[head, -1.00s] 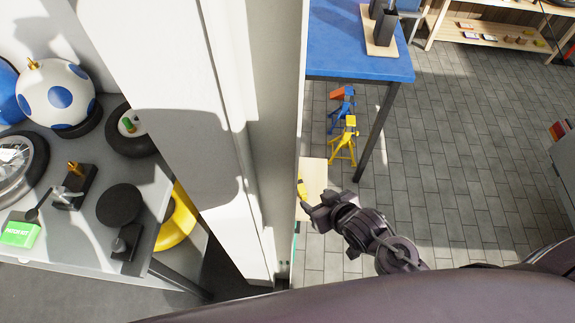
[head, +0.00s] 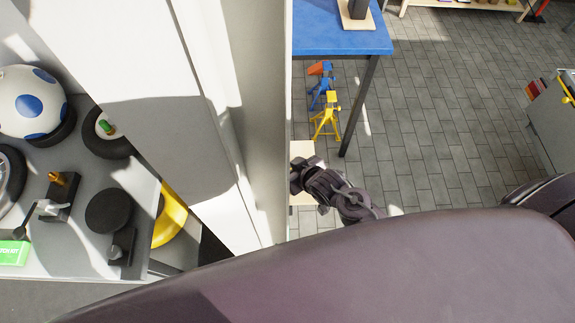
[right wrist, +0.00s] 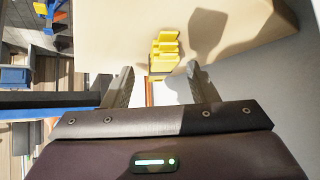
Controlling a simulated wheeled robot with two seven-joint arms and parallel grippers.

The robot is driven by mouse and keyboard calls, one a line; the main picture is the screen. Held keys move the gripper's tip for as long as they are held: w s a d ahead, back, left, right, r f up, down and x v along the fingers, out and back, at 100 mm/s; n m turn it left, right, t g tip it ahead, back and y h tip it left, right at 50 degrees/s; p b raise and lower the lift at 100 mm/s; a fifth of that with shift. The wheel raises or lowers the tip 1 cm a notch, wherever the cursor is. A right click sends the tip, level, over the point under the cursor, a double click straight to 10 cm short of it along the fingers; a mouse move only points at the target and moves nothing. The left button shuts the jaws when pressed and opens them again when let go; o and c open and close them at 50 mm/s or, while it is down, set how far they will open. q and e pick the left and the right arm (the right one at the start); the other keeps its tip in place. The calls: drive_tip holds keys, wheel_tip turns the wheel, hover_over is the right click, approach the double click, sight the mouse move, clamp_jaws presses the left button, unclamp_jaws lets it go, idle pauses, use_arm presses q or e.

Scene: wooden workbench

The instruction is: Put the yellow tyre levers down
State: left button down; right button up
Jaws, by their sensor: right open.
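The yellow tyre levers (right wrist: 164,52) show in the right wrist view as a small yellow stack, just beyond my fingertips and apart from them. They appear to rest on a pale wooden surface (right wrist: 110,48). My right gripper (right wrist: 160,82) is open, with its two fingers apart and nothing between them. In the head view my right gripper (head: 298,178) is at the edge of the pale wooden surface (head: 301,150), beside the white pillar. The levers cannot be made out in the head view. My left gripper is not in view.
A tall white pillar (head: 262,110) stands close to the left of my right gripper. A blue-topped table (head: 345,35) is behind, with a yellow stand (head: 326,118) and a blue stand (head: 320,88) on the floor. A grey bench (head: 85,200) holds wheels and tools. Tiled floor at right is clear.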

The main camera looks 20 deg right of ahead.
drive_tip(key=shift+w+f, duration=0.1)
clamp_jaws()
idle(0.3)
